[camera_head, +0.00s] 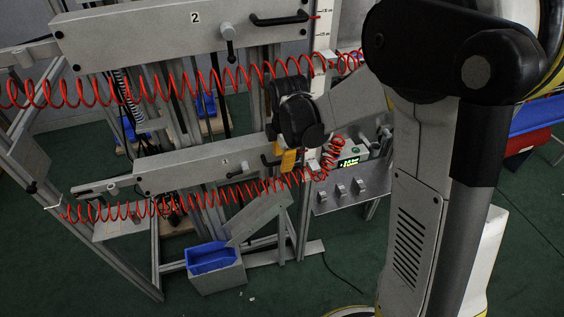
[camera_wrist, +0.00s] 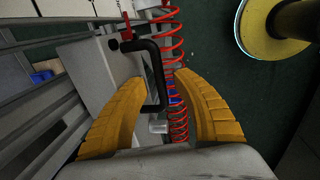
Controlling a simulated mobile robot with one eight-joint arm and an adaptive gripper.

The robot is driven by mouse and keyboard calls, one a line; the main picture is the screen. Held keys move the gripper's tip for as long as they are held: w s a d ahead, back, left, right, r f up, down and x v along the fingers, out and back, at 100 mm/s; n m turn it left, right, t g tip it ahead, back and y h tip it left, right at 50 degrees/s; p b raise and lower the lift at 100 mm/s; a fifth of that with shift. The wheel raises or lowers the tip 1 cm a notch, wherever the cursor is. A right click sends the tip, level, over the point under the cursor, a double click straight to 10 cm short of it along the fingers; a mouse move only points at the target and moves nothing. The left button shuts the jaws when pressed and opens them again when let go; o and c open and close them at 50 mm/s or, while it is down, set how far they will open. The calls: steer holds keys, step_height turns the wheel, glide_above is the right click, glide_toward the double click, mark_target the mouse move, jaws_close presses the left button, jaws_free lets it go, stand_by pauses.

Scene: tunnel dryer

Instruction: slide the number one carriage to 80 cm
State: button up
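The lower carriage (camera_head: 190,170) is a long grey beam on the upright frame in the head view. Its small number label is too small to read. The upper carriage (camera_head: 150,32) is marked 2. In the wrist view, a grey carriage face (camera_wrist: 105,70) carries a black bar handle (camera_wrist: 157,75). My gripper (camera_wrist: 160,80) has its two yellow fingers apart, one on each side of this handle. I cannot tell whether either finger touches it. In the head view my gripper (camera_head: 288,162) is at the lower carriage's right end, where my wrist partly hides the handle.
Red coiled hoses (camera_head: 120,209) run along both carriages. A white upright scale (camera_head: 323,30) stands right of the upper carriage. A control box with a lit display (camera_head: 349,162) and several switches sits right of my gripper. A blue bin (camera_head: 211,257) is below.

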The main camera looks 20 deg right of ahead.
jaws_close()
stand_by(0.4)
step_height(320, 180, down, 10)
steer(key=b, duration=0.6)
steer(key=c, duration=0.7)
jaws_free()
steer(key=o, duration=0.7)
